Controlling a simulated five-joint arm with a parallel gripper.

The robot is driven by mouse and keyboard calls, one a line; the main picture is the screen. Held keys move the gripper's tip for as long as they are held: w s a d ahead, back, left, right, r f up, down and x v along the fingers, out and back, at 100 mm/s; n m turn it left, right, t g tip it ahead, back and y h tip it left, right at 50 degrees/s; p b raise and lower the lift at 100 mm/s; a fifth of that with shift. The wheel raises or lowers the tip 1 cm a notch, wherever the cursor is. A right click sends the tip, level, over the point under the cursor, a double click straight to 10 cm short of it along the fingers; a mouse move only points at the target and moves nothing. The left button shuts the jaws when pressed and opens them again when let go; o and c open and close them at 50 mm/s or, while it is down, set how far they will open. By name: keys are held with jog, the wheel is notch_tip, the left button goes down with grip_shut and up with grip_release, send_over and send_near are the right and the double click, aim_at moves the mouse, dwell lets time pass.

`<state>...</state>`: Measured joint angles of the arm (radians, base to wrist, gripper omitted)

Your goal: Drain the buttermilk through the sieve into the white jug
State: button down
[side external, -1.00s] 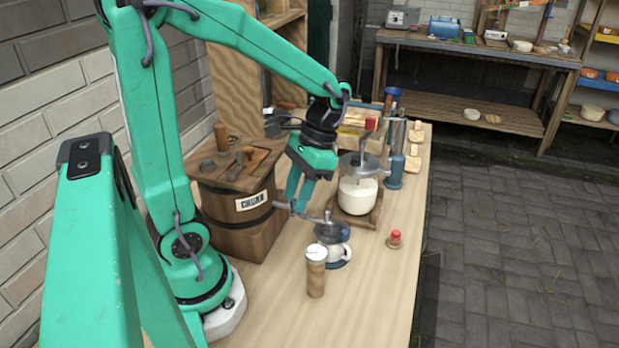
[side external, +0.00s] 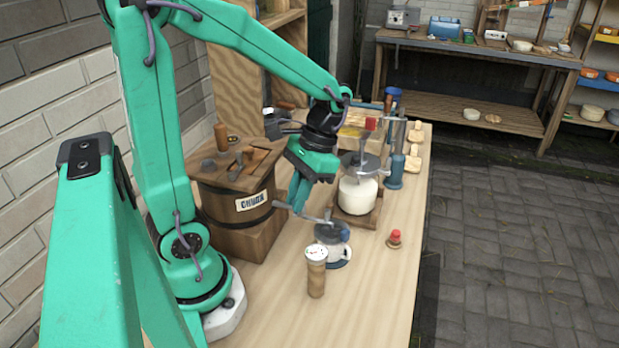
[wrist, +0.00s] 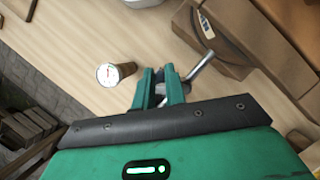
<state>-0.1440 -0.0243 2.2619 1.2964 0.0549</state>
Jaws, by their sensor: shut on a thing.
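My gripper (side external: 297,200) is shut on the grey handle of the sieve (side external: 331,232), and in the wrist view the shut fingers (wrist: 160,85) hold a grey metal rod, the sieve handle (wrist: 201,62). The sieve bowl is over the white jug (side external: 337,254), which has a dark blue band low down. I cannot tell whether the bowl touches the jug's rim. The glass churn jar (side external: 357,195) holds white liquid and stands upright on a wooden base behind the jug, with a metal lid and crank. The sieve bowl and the jug are hidden in the wrist view.
A wooden shaker with a pale top (side external: 316,272) stands just in front of the jug; it also shows in the wrist view (wrist: 115,73). A wooden barrel marked CHURN (side external: 238,205) is at the left. A small red-topped item (side external: 394,239) is at the right.

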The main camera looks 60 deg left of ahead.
jog(key=shift+w+d+n, duration=0.15)
jog(key=shift+w+n, duration=0.25)
jog(key=shift+n, duration=0.6)
jog(key=c, duration=1.5)
grip_release()
jog(key=shift+o, duration=0.2)
jog(key=shift+r, duration=0.1)
jog(key=v, duration=0.7)
jog(key=shift+r, duration=0.3)
jog(key=shift+w, duration=0.15)
